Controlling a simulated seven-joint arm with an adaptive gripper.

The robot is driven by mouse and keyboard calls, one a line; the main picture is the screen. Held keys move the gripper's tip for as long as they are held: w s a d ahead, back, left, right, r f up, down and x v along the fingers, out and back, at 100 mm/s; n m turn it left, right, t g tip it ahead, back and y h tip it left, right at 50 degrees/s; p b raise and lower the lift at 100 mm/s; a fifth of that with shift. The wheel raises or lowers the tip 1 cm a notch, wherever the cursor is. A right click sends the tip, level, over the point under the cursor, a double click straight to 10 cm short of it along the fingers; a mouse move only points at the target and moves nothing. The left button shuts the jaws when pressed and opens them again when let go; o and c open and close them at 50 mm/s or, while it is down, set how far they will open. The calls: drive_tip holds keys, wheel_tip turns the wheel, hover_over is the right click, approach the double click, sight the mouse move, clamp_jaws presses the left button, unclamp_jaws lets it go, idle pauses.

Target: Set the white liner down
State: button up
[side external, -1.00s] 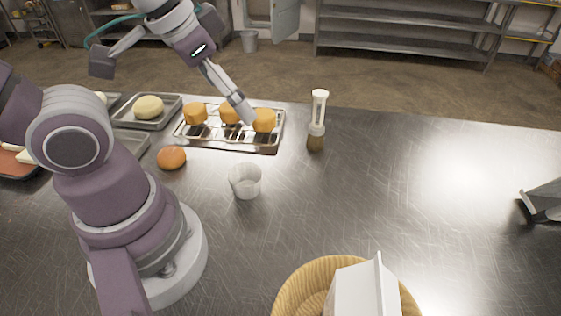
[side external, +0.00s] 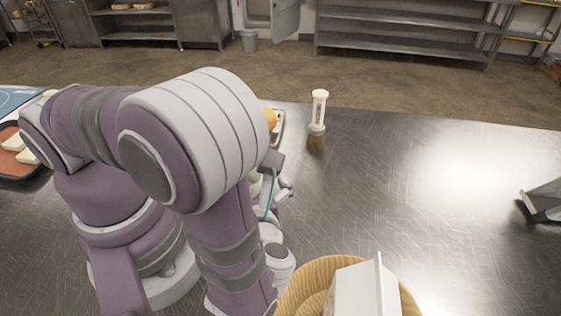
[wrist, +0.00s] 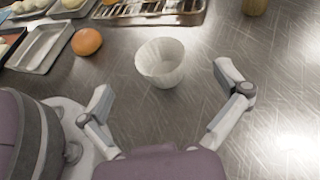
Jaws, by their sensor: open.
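The white liner (wrist: 161,62) is a fluted paper cup standing upright on the steel worktop in the wrist view. My gripper (wrist: 163,80) is open, with its two fingers spread to the left and right of the liner and apart from it. Nothing is between the fingertips except the liner's near side and bare worktop. In the side external view my arm hides the liner and most of my gripper (side external: 280,190).
An orange-brown bun (wrist: 87,42) lies left of the liner. A wire-racked tray (wrist: 150,12) and smaller trays (wrist: 42,48) lie beyond. A brush (side external: 317,120) stands behind; a wooden basket (side external: 292,295) with a white box (side external: 362,290) is in front.

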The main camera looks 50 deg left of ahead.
drive_tip(key=x, duration=0.3)
drive_tip(key=f+x, duration=0.1)
drive_tip(key=x, duration=0.3)
drive_tip(key=shift+s+d, duration=0.1)
drive_tip(key=shift+s, duration=0.15)
drive_tip(key=c, duration=0.8)
